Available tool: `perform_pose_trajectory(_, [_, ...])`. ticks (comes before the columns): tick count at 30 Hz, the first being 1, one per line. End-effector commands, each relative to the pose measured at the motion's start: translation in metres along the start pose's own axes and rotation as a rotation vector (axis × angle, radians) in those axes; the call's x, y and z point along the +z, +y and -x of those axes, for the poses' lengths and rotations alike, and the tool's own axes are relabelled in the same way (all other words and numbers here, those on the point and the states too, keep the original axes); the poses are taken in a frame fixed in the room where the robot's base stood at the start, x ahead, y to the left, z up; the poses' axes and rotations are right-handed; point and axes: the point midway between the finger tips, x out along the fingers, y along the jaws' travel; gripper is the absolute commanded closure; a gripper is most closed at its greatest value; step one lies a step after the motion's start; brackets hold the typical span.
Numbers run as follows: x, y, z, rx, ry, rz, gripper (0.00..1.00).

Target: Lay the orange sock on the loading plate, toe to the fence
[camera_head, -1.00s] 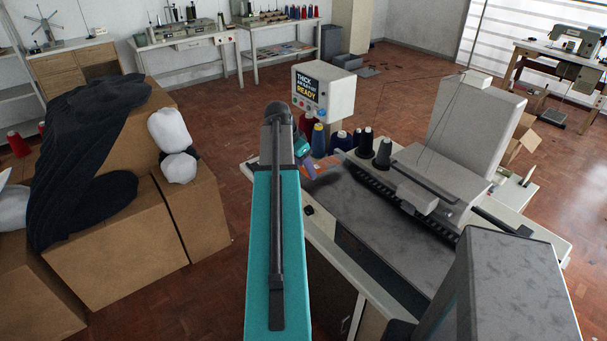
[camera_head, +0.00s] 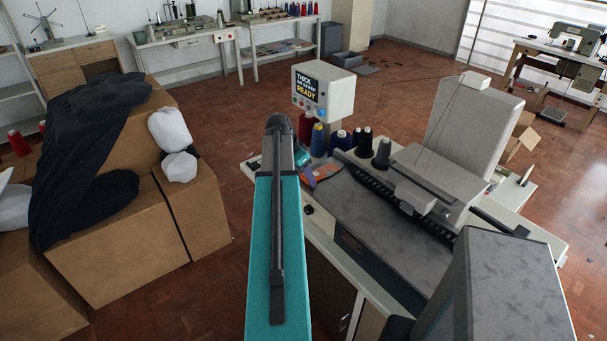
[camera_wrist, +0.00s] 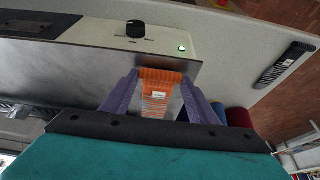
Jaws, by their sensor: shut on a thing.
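The orange sock (camera_wrist: 160,92), ribbed and with a small white label, sits between the two purple fingers of my gripper (camera_wrist: 157,98) in the wrist view. The fingers are closed on it. In the head view my gripper (camera_head: 306,172) is mostly hidden behind my teal arm, at the near-left end of the machine. An orange patch (camera_head: 325,171) shows beside it. The grey metal plate (camera_head: 395,210) lies to the right, bare on top. A dark toothed bar (camera_head: 385,188) runs along its far side. I cannot tell where the sock's toe is.
Several thread cones (camera_head: 318,140) stand behind the plate. A control box (camera_head: 323,92) reads READY. The sewing head (camera_head: 425,180) overhangs the plate's far side. Cardboard boxes (camera_head: 120,240) with dark cloth stand left. A knob (camera_wrist: 136,29) and green light are on the machine's front panel.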

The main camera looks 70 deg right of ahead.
Motion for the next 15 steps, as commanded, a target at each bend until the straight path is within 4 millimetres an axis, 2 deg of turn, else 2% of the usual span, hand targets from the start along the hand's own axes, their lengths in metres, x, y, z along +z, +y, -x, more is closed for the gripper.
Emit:
perform_pose_trajectory(12, [0.0015, -0.0002, -0.0032, 0.000, 0.000, 0.000, 0.67])
perform_pose_trajectory(13, [0.0013, -0.0002, -0.0027, 0.000, 0.000, 0.000, 0.43])
perform_pose_trajectory(15, [0.0012, -0.0002, -0.0024, 0.000, 0.000, 0.001, 0.31])
